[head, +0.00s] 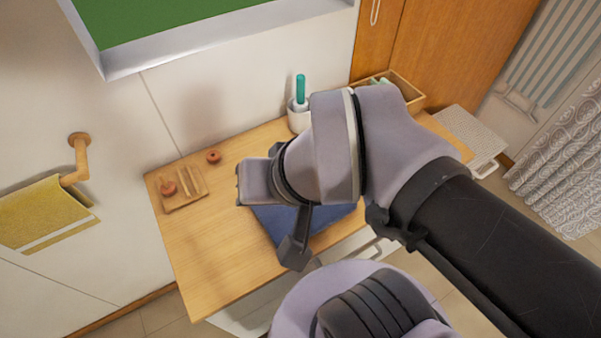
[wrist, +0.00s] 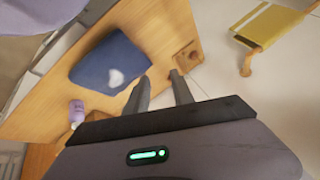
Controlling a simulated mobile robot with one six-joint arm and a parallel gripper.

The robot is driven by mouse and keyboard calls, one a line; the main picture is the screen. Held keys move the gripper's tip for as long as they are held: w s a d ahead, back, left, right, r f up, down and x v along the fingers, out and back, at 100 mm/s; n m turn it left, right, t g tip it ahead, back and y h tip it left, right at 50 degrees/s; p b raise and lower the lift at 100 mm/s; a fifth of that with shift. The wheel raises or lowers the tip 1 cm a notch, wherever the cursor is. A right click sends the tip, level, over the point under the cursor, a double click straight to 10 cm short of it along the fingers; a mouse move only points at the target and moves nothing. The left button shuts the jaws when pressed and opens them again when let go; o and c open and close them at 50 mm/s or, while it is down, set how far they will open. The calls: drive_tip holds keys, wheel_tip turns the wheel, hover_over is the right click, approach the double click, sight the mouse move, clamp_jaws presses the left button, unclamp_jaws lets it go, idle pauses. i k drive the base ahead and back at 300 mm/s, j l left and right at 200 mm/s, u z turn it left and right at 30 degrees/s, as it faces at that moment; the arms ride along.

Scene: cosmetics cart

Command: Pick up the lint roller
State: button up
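I cannot pick out the lint roller for certain. In the wrist view a small pale lavender object (wrist: 77,112) stands at the left of the wooden tabletop; its kind is unclear. A white patch or item (wrist: 115,77) lies on a dark blue folded cloth or mat (wrist: 92,60). In the head view my arm covers much of the blue cloth (head: 275,222), and a teal handle (head: 300,88) stands upright in a white cup (head: 297,118) by the wall. My gripper (wrist: 159,76) is above the table, its two fingers apart with nothing between them.
A small wooden tray (head: 182,190) with a reddish item lies at the table's left end, with a red-brown round piece (head: 213,157) near it. A wooden box (head: 405,90) stands at the back right. A yellow towel (head: 42,213) hangs on the wall. The front left tabletop is clear.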

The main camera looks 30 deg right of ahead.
sight(299, 104)
drive_tip(key=l+z, duration=0.25)
drive_tip(key=l, duration=0.2)
drive_tip(key=i+l+z, duration=0.1)
drive_tip(key=l+z, duration=0.15)
drive_tip(key=l, duration=0.15)
drive_tip(key=i+l+z, duration=0.1)
drive_tip(key=l+z, duration=0.15)
drive_tip(key=l, duration=0.2)
drive_tip(key=i+l+z, duration=0.1)
drive_tip(key=l+z, duration=0.15)
drive_tip(key=l, duration=0.15)
